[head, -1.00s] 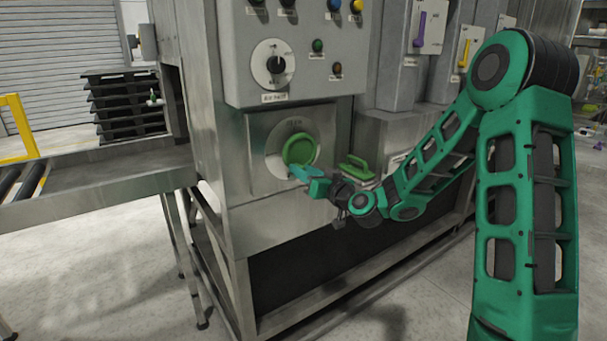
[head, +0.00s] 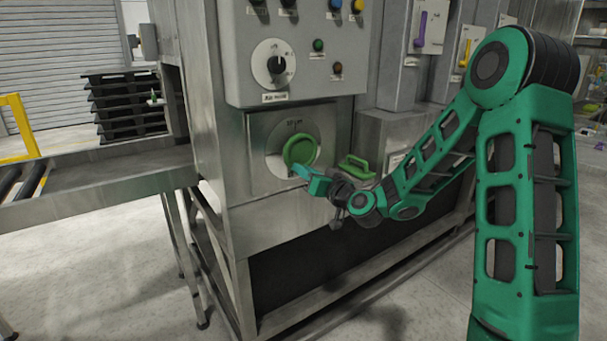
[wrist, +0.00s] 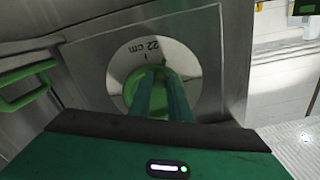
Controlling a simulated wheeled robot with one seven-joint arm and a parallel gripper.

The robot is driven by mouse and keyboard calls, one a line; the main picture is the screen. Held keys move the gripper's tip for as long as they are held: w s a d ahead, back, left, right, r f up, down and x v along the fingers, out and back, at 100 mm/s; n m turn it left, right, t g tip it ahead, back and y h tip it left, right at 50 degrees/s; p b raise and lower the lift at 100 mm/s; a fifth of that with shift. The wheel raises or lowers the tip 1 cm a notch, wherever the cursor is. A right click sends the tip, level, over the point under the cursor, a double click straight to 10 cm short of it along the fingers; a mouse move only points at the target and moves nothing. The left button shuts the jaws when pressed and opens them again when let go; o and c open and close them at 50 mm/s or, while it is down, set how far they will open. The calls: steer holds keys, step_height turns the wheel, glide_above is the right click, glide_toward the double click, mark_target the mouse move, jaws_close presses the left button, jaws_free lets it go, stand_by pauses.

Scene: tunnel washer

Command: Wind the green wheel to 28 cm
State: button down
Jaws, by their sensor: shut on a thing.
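The green wheel (head: 299,149) sits on a round pale dial plate on the front of the steel washer. It also shows in the wrist view (wrist: 131,86), partly hidden behind my fingers. The dial mark (wrist: 147,46) appears upside down in the wrist view and looks like 22 cm; the head view is too small to read it surely. My gripper (head: 298,170) is at the lower edge of the wheel, shut on its rim. In the wrist view its two teal fingers (wrist: 163,78) reach onto the wheel.
A green pull handle (head: 357,167) sticks out right of the wheel, close to my wrist. The control panel (head: 318,85) with knob and buttons overhangs above. A conveyor table (head: 100,172) stands at left. Purple (head: 420,30) and yellow (head: 465,53) levers are at upper right.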

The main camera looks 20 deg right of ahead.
mark_target(290, 156)
steer(key=m, duration=0.2)
steer(key=a+r+m, duration=0.1)
steer(key=m, duration=0.1)
steer(key=r+m, duration=0.1)
steer(key=shift+s+a+m, duration=0.25)
steer(key=shift+a+m, duration=0.15)
steer(key=m, duration=0.1)
steer(key=r+m, duration=0.1)
steer(key=m, duration=0.1)
steer(key=shift+a, duration=0.15)
steer(key=shift+r+m, duration=0.4)
steer(key=shift+m, duration=0.7)
steer(key=c, duration=1.6)
jaws_free()
steer(key=shift+c, duration=0.2)
steer(key=shift+s, duration=0.1)
